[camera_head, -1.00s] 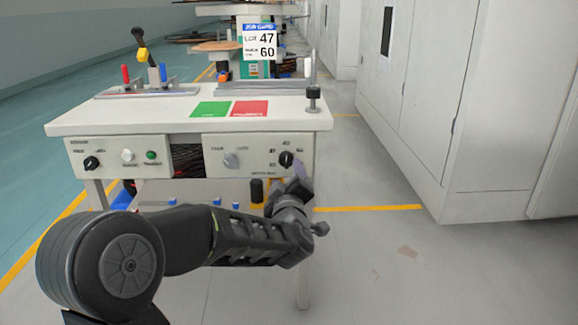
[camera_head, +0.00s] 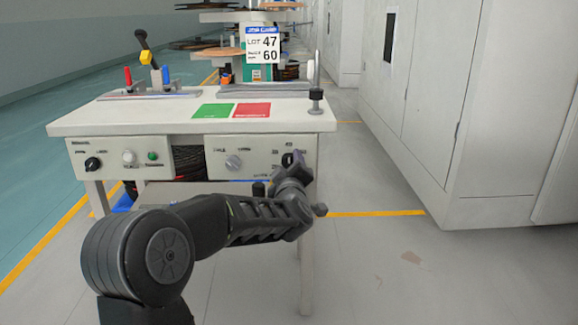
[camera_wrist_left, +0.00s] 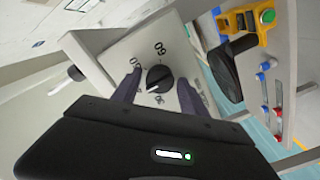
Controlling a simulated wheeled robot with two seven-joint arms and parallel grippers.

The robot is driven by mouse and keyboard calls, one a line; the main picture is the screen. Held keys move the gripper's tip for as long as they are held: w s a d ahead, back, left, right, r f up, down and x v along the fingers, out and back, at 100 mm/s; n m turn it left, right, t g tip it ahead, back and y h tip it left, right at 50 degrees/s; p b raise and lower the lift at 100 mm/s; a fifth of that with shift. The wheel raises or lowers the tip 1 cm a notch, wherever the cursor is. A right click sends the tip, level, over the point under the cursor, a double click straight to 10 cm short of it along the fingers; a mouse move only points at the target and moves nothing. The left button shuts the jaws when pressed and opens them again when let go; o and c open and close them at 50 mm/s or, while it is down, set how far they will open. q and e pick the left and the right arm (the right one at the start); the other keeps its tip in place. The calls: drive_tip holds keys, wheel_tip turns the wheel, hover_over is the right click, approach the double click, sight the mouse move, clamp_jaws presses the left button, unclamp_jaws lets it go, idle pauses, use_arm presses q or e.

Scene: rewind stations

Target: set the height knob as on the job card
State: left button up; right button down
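The job card (camera_head: 262,44) stands behind the table and reads LOT 47, with 60 on the line below. The black height knob (camera_head: 287,159) is on the right front panel, partly hidden by my left gripper (camera_head: 293,170). In the left wrist view the knob (camera_wrist_left: 159,79) has printed numbers around it, one of them 60. Its white pointer mark points toward the lower left of that view. The left gripper's fingers (camera_wrist_left: 158,92) are open on either side of the knob, with gaps visible. My right gripper is not in view.
The white table (camera_head: 160,117) carries green and red mats (camera_head: 251,110) and a black-topped post (camera_head: 316,100) at its right. A grey knob (camera_head: 232,162) sits left on the same panel. Grey cabinets (camera_head: 500,110) stand right, with free floor between.

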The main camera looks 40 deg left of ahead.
use_arm(q)
clamp_jaws()
idle(0.3)
